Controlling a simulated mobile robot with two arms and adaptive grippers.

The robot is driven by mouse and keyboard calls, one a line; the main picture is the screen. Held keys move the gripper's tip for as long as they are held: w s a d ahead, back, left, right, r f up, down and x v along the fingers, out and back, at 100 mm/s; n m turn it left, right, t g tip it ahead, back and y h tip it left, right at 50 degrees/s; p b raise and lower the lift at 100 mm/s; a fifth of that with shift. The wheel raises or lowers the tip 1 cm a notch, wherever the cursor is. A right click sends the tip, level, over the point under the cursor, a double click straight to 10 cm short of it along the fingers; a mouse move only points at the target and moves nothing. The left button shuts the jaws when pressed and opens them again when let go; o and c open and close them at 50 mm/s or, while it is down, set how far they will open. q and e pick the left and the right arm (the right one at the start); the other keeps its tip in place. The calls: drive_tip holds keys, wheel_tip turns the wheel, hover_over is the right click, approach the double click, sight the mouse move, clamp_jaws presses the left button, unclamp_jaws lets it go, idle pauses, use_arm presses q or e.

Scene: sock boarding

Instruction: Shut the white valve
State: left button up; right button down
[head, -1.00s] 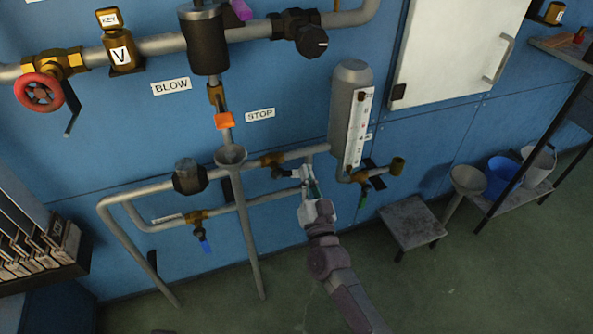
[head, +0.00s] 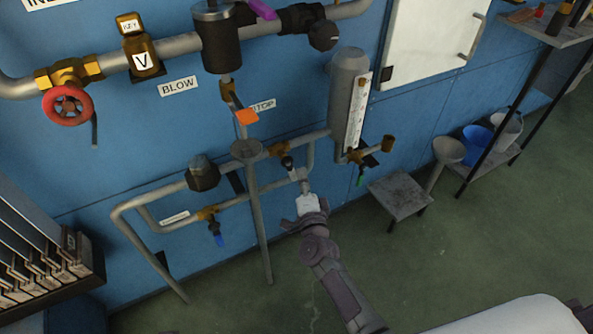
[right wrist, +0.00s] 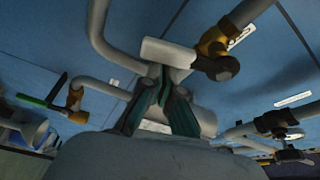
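The white valve's handle (right wrist: 165,52) is a pale bar in the right wrist view, beside a brass fitting (right wrist: 215,38) with a dark round end. In the head view the brass valve body (head: 284,149) sits on the lower grey pipe, and its handle is hard to make out near my gripper. My right gripper (right wrist: 162,78) points up at the handle, its teal-lined fingers drawn together at the tips just below or against the bar. I cannot tell whether they touch it. My right gripper also shows in the head view (head: 304,188). My left gripper is out of view.
A blue-handled valve (head: 215,229) is at left on the lower pipe. A green-handled valve (head: 362,160) is at right below a grey cylinder (head: 347,85). A vertical funnel pipe (head: 262,220) stands just left of my gripper. A small stool (head: 400,195) is to the right.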

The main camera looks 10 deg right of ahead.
use_arm(q)
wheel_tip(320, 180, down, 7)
drive_tip(key=p, duration=0.1)
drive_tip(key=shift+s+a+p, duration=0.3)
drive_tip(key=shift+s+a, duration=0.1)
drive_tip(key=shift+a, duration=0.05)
use_arm(e)
drive_tip(key=shift+s+a+f+m+g, duration=0.25)
drive_tip(key=shift+a+m, duration=0.2)
drive_tip(key=shift+m, duration=0.4)
drive_tip(key=shift+a+f+m+g, duration=0.15)
drive_tip(key=shift+a+m+g, duration=0.25)
drive_tip(key=shift+m, duration=0.45)
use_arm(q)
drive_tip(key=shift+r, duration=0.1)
